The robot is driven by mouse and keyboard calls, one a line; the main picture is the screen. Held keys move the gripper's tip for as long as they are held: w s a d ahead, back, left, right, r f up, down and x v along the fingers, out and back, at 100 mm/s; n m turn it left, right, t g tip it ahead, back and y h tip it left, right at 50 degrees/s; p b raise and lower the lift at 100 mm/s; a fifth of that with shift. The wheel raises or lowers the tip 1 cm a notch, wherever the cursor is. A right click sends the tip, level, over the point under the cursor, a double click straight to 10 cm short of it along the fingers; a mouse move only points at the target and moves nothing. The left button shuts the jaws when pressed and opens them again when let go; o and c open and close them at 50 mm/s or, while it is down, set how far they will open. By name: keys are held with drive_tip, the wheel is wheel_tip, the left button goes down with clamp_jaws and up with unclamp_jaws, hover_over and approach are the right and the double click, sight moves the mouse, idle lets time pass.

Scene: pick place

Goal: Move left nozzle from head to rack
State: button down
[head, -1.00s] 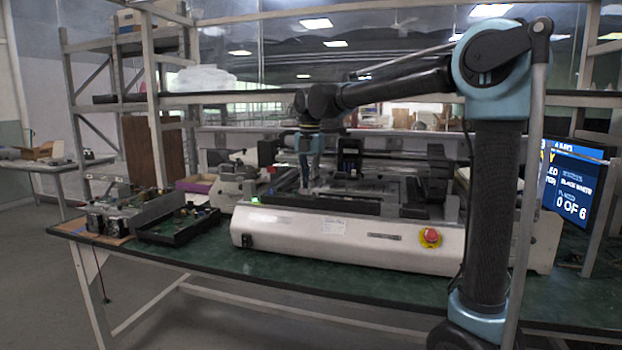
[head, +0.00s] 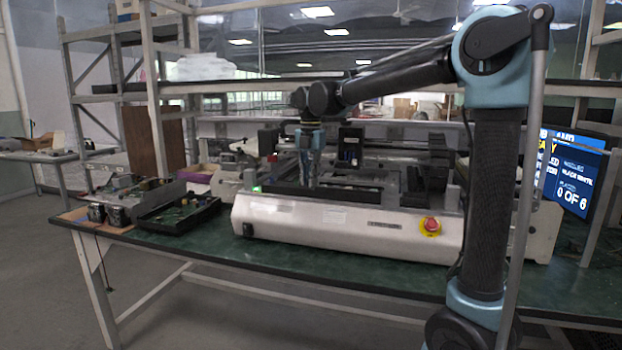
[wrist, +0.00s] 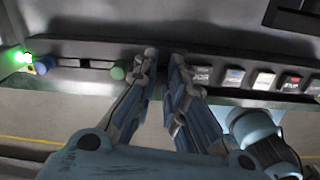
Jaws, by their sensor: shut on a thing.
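My gripper (head: 312,178) points down over the middle of the white pick-and-place machine (head: 345,228), behind its front cover. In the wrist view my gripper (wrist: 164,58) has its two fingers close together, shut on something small. The nozzle between the fingertips is too small or hidden to make out. A dark box-like unit (head: 349,146), possibly part of the machine's head, stands just right of my gripper. In the wrist view a dark strip (wrist: 80,48) runs past the fingertips, with round caps at left and a row of labelled squares (wrist: 233,77) at right. I cannot tell which part is the rack.
A green light (wrist: 15,57) glows at the strip's left end. A red emergency button (head: 430,225) sits on the machine's front. Open electronics trays (head: 180,217) lie left on the green table (head: 330,265). A screen (head: 572,180) stands at right.

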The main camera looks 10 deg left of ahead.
idle(0.4)
drive_tip(key=c, duration=1.6)
unclamp_jaws()
drive_tip(key=shift+o, duration=0.2)
drive_tip(key=c, duration=0.4)
drive_tip(key=shift+o, duration=0.2)
drive_tip(key=shift+r, duration=3.45)
